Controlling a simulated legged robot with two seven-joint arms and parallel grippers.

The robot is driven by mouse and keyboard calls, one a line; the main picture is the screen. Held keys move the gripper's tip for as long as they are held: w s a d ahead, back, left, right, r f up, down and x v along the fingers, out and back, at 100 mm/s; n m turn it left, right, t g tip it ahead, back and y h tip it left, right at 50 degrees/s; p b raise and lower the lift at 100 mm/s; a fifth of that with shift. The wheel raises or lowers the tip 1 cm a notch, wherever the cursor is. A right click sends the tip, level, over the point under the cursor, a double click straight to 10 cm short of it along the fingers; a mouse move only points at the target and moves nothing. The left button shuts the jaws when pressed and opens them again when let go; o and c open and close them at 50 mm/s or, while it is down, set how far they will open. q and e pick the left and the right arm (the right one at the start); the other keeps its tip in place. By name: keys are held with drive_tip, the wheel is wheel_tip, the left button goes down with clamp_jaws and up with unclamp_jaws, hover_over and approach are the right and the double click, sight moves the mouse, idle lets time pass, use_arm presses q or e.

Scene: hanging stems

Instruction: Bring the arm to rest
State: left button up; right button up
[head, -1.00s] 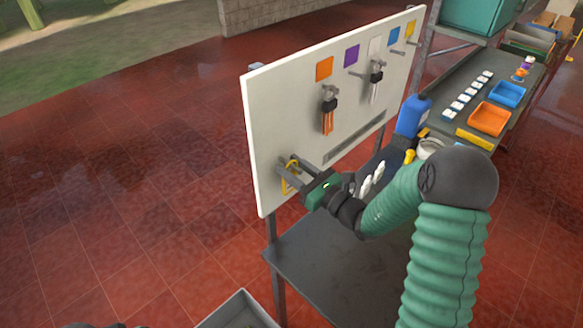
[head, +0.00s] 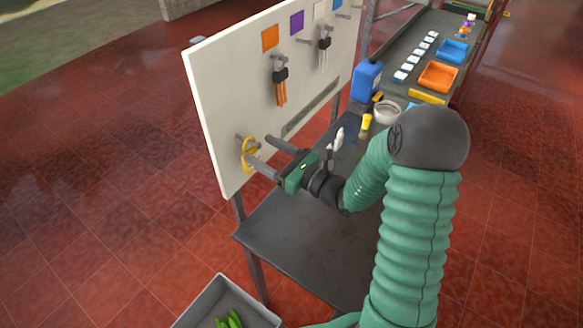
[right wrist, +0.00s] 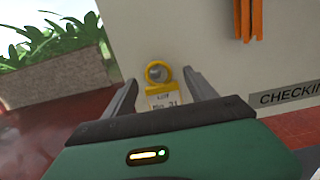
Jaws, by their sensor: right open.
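My right gripper (head: 256,149) is open in front of the lower left part of the white board (head: 225,95). A yellow tag with a ring (head: 250,155) hangs at the board just beyond the fingertips. In the right wrist view the open fingers (right wrist: 159,79) stand on either side of the yellow tag (right wrist: 163,97), which reads "Lot No. 31", with nothing held between them. Its ring (right wrist: 158,73) sits around a round peg end. My left gripper is not in view.
Orange stems (head: 281,93) hang in a dark clip on the board, with another clip (head: 324,45) to the right. A dark table (head: 300,245) lies below my arm. A grey bin (head: 190,315) with green items is at the bottom. A blue jug (head: 367,80) stands behind.

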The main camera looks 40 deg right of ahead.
drive_tip(key=r+b+v, duration=0.1)
drive_tip(key=b+v, duration=0.1)
drive_tip(key=v, duration=1)
drive_tip(key=s+a+f+n+g+y+b, duration=0.1)
drive_tip(key=a+f+n+g+y, duration=0.15)
drive_tip(key=a, duration=0.25)
drive_tip(key=s+a+f+n+g+y, duration=0.1)
drive_tip(key=a+f+n+g+y, duration=0.1)
drive_tip(key=a+f+n+g, duration=0.3)
drive_tip(key=s+a+f+n+g+h+b, duration=0.1)
drive_tip(key=s+a+f+n+g, duration=0.7)
drive_tip(key=s+f, duration=0.1)
drive_tip(key=s+d+f+n+g+h+b, duration=0.1)
drive_tip(key=s+d+f+n+g+h, duration=0.1)
drive_tip(key=d+f+n+h, duration=0.45)
drive_tip(key=w+a+r+n+t+h, duration=0.1)
drive_tip(key=w+n, duration=0.4)
drive_tip(key=n, duration=0.5)
drive_tip(key=shift+w+r+t+h, duration=0.4)
drive_tip(key=shift+r+t+h, duration=0.4)
drive_tip(key=shift+h, duration=0.2)
drive_tip(key=shift+a, duration=0.1)
